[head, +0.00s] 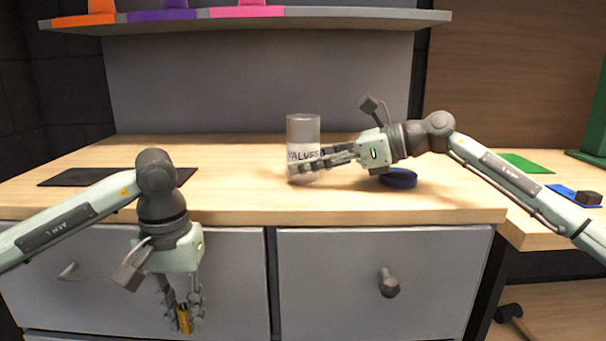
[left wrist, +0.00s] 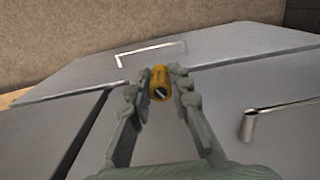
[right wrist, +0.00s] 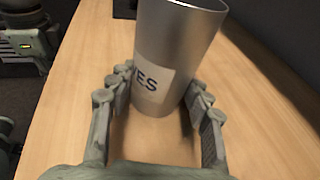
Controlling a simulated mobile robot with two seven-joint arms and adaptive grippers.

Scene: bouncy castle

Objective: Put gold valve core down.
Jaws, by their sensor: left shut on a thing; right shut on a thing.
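The gold valve core (head: 184,318) is a small gold cylinder. My left gripper (head: 182,312) points down and is shut on it, in front of the grey drawers and below the wooden counter's front edge. The left wrist view shows the valve core (left wrist: 160,84) between the fingertips. The jar (right wrist: 172,50) also shows between the fingers in the right wrist view. I cannot see inside the jar.
A blue round lid (head: 398,178) lies on the counter (head: 240,190) under my right arm. A dark mat (head: 80,177) lies at the left. Drawers with handles (head: 389,284) are below. Green and blue mats (head: 527,163) are at the right. The counter's middle left is clear.

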